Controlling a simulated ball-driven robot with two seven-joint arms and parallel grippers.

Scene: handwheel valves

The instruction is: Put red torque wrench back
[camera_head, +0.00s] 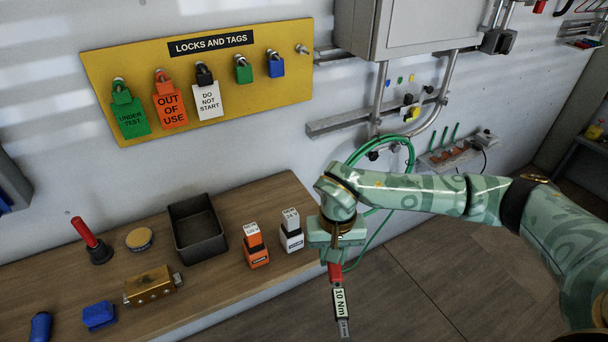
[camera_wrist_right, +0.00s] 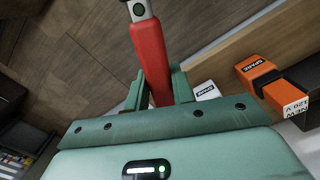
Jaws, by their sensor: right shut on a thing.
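My right gripper (camera_head: 334,258) is shut on the red torque wrench (camera_head: 335,272). The wrench hangs below the gripper, with a white "10 Nm" label and a metal end pointing down. It is beyond the bench's right end, with the floor behind it in the head view. In the right wrist view, the jaws (camera_wrist_right: 158,88) are around the red handle (camera_wrist_right: 150,52), and the metal part reaches the top edge. My left gripper is not in view.
The wooden bench (camera_head: 95,262) holds an empty dark tray (camera_head: 197,228), an orange block (camera_head: 255,246), a white block (camera_head: 291,232), a brass valve (camera_head: 150,286) and a red-handled tool (camera_head: 88,238). A green hose (camera_head: 362,155) hangs on the wall behind my right arm. Open floor lies right.

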